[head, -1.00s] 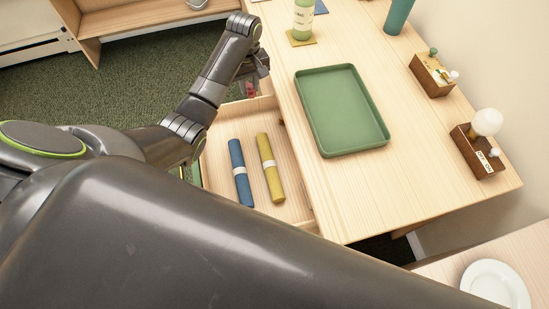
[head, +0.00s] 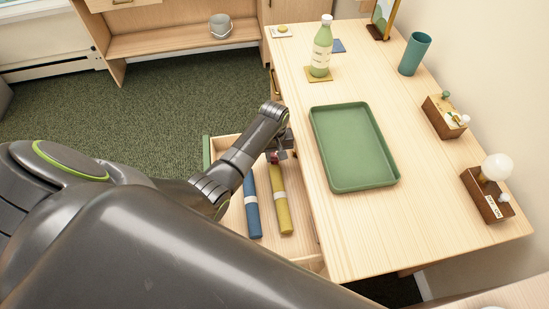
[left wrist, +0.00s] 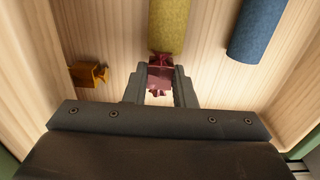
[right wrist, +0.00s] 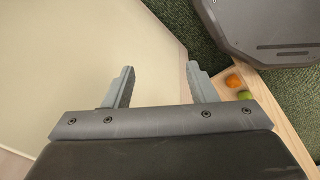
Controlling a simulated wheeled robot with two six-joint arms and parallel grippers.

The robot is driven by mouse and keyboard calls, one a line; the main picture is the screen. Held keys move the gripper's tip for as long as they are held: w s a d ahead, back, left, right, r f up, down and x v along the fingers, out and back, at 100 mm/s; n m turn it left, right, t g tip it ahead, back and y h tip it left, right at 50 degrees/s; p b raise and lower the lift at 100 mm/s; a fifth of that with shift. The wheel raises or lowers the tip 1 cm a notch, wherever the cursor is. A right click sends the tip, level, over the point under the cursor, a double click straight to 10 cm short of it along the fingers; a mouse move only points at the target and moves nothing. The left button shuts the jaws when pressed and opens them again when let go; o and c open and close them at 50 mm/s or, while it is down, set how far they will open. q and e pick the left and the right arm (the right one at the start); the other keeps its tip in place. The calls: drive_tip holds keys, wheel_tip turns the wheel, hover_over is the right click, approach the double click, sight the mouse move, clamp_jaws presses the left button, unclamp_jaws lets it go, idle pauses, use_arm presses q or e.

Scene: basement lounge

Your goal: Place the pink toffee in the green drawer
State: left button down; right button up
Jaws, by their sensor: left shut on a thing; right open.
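The pink toffee (left wrist: 160,75), a dark pink wrapped piece, is between the fingertips of my left gripper (left wrist: 159,84), which is shut on it. In the head view, my left gripper (head: 279,156) shows over the far part of the open green drawer (head: 206,152), and a bit of pink shows there. The drawer has a green front and a pale wood inside (left wrist: 121,30). In the left wrist view the toffee is in front of the drawer floor; its exact height is hard to tell. My right gripper (right wrist: 160,82) is open and empty, away from the drawer.
The drawer holds a blue roll (head: 251,205), a yellow roll (head: 280,200) and an orange-brown piece (left wrist: 90,74). The table beside it carries a green tray (head: 385,183), a bottle (head: 321,50) and a teal cup (head: 414,54). Small orange and green items (right wrist: 235,81) show in the right wrist view.

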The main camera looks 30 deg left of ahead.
sight(274, 156)
use_arm(q)
drive_tip(key=shift+f, duration=0.9)
drive_tip(key=shift+f, duration=0.1)
drive_tip(key=c, duration=1.2)
unclamp_jaws()
wheel_tip(274, 156, up, 12)
drive_tip(key=shift+p, duration=0.3)
